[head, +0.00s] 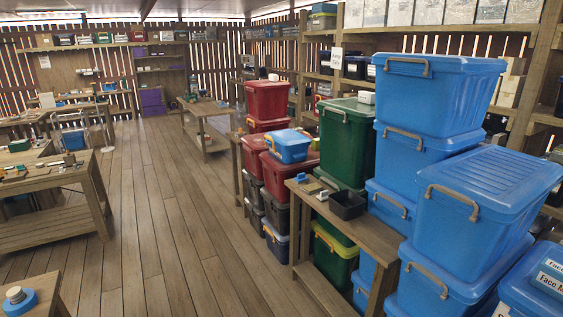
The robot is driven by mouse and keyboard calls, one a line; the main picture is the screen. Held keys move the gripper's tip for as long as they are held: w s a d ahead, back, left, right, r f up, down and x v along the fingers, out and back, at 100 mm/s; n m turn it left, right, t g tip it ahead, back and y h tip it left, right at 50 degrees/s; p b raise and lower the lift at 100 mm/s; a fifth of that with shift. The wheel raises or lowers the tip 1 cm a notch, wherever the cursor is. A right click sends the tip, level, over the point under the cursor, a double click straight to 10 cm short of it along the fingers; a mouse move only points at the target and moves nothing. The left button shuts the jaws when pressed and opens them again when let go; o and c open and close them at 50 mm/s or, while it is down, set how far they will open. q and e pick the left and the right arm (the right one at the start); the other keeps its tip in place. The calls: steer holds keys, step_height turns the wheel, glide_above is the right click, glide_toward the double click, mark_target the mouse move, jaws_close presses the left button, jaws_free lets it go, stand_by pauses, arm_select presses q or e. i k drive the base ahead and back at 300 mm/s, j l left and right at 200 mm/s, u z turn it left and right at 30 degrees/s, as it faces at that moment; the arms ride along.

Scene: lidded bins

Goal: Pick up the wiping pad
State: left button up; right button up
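I cannot tell for certain which item is the wiping pad. Small grey items (302,178) lie on the narrow wooden bench (378,238) at centre right, and one has a bluish part; they are too small to identify. A blue round thing with a pale top (19,302) sits on a wooden table corner at the lower left. Neither of my grippers shows in the head view.
An open dark tray (347,204) stands on the bench. Tall stacks of blue lidded bins (440,95) crowd the right. Red bins (267,99) and a green bin (346,138) stand behind the bench. The plank floor (165,225) is clear between the tables.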

mark_target(301, 178)
steer(key=i+j+u, duration=0.1)
steer(key=i+u, duration=0.15)
steer(key=i, duration=0.4)
steer(key=i+u, duration=0.25)
steer(key=i, duration=0.4)
